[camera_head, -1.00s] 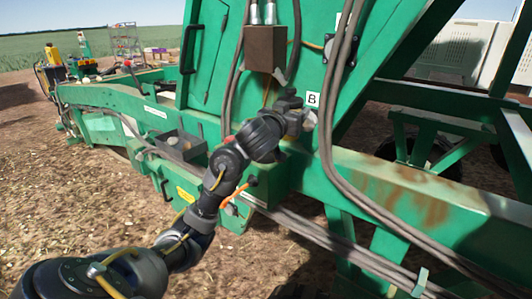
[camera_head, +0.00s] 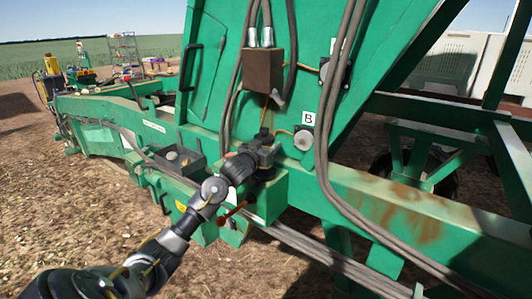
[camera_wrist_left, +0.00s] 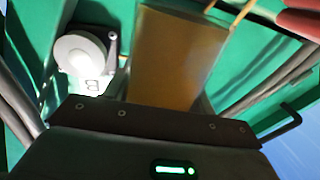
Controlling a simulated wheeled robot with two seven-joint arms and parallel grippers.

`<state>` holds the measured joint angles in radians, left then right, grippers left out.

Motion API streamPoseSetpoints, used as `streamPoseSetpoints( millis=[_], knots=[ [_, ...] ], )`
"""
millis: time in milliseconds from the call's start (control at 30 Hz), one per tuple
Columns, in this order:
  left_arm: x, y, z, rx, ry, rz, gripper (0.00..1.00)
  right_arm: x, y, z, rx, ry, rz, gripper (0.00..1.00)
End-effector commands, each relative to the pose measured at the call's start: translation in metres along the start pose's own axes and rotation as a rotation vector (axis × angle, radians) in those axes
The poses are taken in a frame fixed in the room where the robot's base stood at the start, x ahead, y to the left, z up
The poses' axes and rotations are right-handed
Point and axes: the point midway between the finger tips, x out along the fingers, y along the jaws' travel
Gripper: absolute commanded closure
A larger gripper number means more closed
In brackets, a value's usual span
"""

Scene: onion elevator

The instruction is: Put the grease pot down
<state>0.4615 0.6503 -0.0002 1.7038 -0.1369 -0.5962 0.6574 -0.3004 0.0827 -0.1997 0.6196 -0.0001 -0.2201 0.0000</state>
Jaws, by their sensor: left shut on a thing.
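My left gripper (camera_head: 264,152) is shut on a small dark thing, which I take to be the grease pot (camera_head: 265,173). Its dark body shows just under the fingers, and a narrow dark part shows above them. Most of it is hidden by the gripper. It is at the top of a green box-shaped ledge (camera_head: 268,200) on the machine's side; I cannot tell whether it touches the ledge. In the left wrist view, a dark bar of my gripper (camera_wrist_left: 150,122) crosses the lower part, and the pot cannot be made out. My right gripper is not in view.
A brown block (camera_head: 263,70) with hoses hangs above my gripper; it also shows in the left wrist view (camera_wrist_left: 175,58). A round fitting (camera_head: 304,140) below label B is to the right. A dark open tray (camera_head: 182,160) sits to the left. Thick hoses (camera_head: 325,130) run down at right.

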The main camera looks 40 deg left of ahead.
Motion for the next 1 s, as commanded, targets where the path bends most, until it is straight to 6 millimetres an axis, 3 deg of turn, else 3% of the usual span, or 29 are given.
streamPoseSetpoints(
  millis=[200, 633, 667, 700, 800, 1000],
  knots=[
    [0.001, -0.003, 0.025, 0.000, -0.005, 0.000, 0.74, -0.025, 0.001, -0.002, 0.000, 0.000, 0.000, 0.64],
    [0.001, -0.002, 0.036, 0.000, 0.000, 0.000, 0.74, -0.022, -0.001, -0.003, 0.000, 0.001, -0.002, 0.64],
    [0.001, -0.002, 0.037, 0.001, -0.001, 0.000, 0.42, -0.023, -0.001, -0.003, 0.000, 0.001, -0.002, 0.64],
    [0.001, -0.002, 0.036, 0.001, -0.001, 0.000, 0.37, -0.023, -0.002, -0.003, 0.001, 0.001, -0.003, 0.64],
    [0.001, -0.002, 0.036, 0.001, -0.001, 0.000, 0.24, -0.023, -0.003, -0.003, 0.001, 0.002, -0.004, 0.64],
    [0.001, -0.002, 0.036, 0.001, -0.002, 0.000, 0.23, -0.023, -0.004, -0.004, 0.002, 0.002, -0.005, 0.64]
  ],
)
